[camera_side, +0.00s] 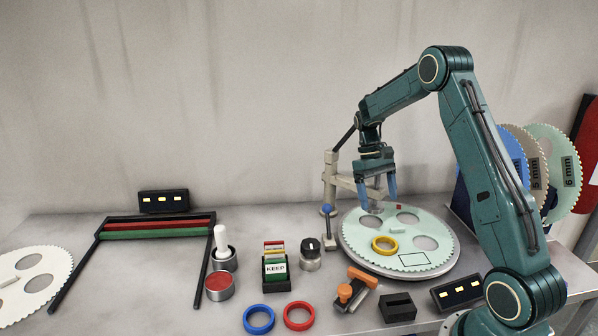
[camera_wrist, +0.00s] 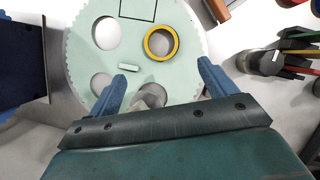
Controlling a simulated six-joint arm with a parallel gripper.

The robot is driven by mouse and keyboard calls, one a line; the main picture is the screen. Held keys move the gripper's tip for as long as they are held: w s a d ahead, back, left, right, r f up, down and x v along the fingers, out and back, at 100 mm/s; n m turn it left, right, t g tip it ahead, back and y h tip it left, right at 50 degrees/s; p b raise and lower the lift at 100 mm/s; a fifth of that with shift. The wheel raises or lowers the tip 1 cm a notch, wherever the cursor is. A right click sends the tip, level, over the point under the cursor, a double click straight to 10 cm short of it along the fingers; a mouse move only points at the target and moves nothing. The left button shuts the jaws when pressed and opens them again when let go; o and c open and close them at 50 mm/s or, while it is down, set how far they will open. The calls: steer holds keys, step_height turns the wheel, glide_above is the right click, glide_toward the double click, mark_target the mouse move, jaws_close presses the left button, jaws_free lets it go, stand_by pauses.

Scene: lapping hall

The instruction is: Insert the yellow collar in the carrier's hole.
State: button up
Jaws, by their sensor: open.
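The yellow collar (camera_side: 384,245) lies flat at one of the round hole positions of the pale green toothed carrier (camera_side: 440,227). In the wrist view the collar (camera_wrist: 148,43) is at the top, on the side of the carrier (camera_wrist: 130,45) near the black rectangle. I cannot tell whether it is fully down in the hole or resting on its rim. Three other holes are empty. My gripper (camera_side: 377,193) is open and empty above the carrier's far side, apart from the collar. Its fingers (camera_wrist: 162,68) also show in the wrist view.
Blue (camera_side: 259,320) and red (camera_side: 299,316) rings lie at the front. A KEEP card box (camera_side: 275,270), a black knob (camera_side: 311,247) and an orange-handled tool (camera_side: 352,291) stand left of the carrier. A post with an arm (camera_side: 331,180) rises behind it. Upright discs (camera_side: 553,170) stand right.

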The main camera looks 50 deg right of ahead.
steer(key=s+a+r+n+t+h, duration=0.1)
steer(key=s+a+r+t, duration=0.1)
steer(key=a+r, duration=0.5)
steer(key=s+a+r+n+t+h, duration=0.1)
steer(key=s+a+r+t+h, duration=0.15)
steer(key=a+r, duration=0.55)
steer(key=s+a+r+n+t+y, duration=0.1)
steer(key=s+a+t, duration=0.4)
steer(key=s+a, duration=0.6)
steer(key=shift+s+r+n+y, duration=0.3)
steer(key=shift+s+n+y, duration=0.05)
steer(key=shift+s+n, duration=0.4)
